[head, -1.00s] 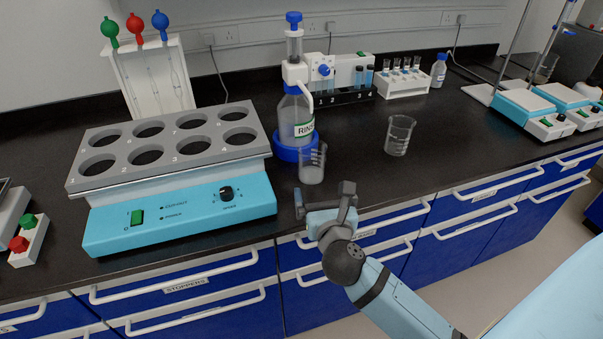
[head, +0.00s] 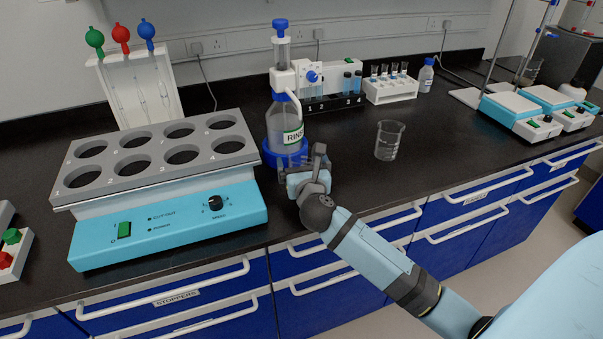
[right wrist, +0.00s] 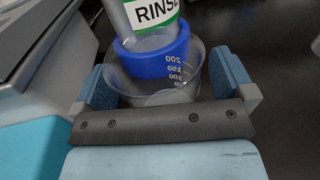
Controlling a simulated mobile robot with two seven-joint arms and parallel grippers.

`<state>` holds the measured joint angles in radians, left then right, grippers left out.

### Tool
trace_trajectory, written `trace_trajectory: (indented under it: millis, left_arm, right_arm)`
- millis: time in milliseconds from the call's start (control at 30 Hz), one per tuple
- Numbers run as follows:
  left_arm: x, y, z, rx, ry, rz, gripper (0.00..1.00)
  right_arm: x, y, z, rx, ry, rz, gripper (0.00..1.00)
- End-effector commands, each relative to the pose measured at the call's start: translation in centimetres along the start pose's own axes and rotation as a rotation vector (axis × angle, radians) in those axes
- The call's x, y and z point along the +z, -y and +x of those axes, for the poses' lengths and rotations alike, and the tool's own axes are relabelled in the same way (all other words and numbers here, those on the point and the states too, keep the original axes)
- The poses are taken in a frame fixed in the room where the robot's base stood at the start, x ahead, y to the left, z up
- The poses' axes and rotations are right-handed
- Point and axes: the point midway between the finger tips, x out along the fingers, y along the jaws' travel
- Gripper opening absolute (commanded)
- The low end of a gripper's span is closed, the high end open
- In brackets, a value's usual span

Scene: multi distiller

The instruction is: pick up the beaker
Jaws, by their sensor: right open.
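A clear glass beaker with white graduations shows in the right wrist view (right wrist: 190,82), between the two blue-padded fingers of my right gripper (right wrist: 160,86). The fingers stand open on either side of it; I cannot tell whether either pad touches the glass. In the head view my right gripper (head: 301,165) is at the counter just in front of the rinse bottle and largely hides this beaker. A second empty glass beaker (head: 388,141) stands upright on the counter to the right. My left gripper is not in view.
The rinse bottle (head: 285,125) in its blue base stands close behind the gripper. A grey block with round holes on a blue heater unit (head: 170,225) is to the left. A test tube rack (head: 392,90) stands behind. The black counter is clear right of the second beaker.

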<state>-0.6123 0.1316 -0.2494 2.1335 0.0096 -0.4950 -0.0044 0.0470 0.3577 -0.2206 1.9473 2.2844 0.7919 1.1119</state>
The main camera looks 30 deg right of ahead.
Motion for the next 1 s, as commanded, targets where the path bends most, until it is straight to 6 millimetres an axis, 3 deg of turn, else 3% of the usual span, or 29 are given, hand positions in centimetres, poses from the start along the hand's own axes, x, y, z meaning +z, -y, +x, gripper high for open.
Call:
trace_trajectory:
  millis: [267,500,833,1000]
  left_arm:
    - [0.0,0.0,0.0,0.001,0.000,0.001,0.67]
    - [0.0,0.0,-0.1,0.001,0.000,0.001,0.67]
    - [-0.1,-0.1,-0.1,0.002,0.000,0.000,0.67]
    - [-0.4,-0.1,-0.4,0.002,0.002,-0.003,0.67]
  right_arm:
    - [0.0,0.0,0.4,0.001,0.000,0.000,1.00]
    - [0.0,0.0,0.3,0.001,0.000,0.000,0.45]
    - [0.2,0.0,0.3,0.001,0.000,0.000,0.45]
    - [1.3,0.0,-0.1,0.002,0.001,0.001,0.45]
